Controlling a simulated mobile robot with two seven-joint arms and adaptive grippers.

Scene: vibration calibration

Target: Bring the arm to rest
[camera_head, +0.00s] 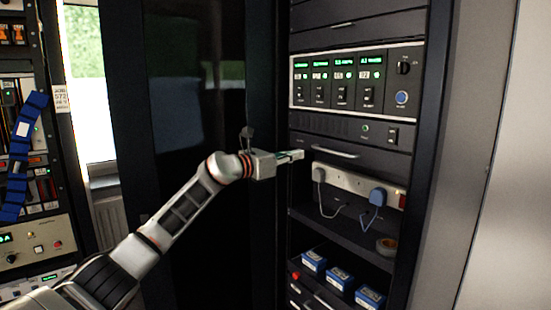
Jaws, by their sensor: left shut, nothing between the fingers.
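My left arm reaches in from the lower left, stretched up and to the right. Its gripper (299,155) is shut and empty. In the picture it lies in front of the rack's left edge, near a drawer handle (335,152) and above the power strip; I cannot tell whether it touches anything. My right gripper is not in view.
A dark door (185,90) stands left. More equipment (30,242) is at far left.

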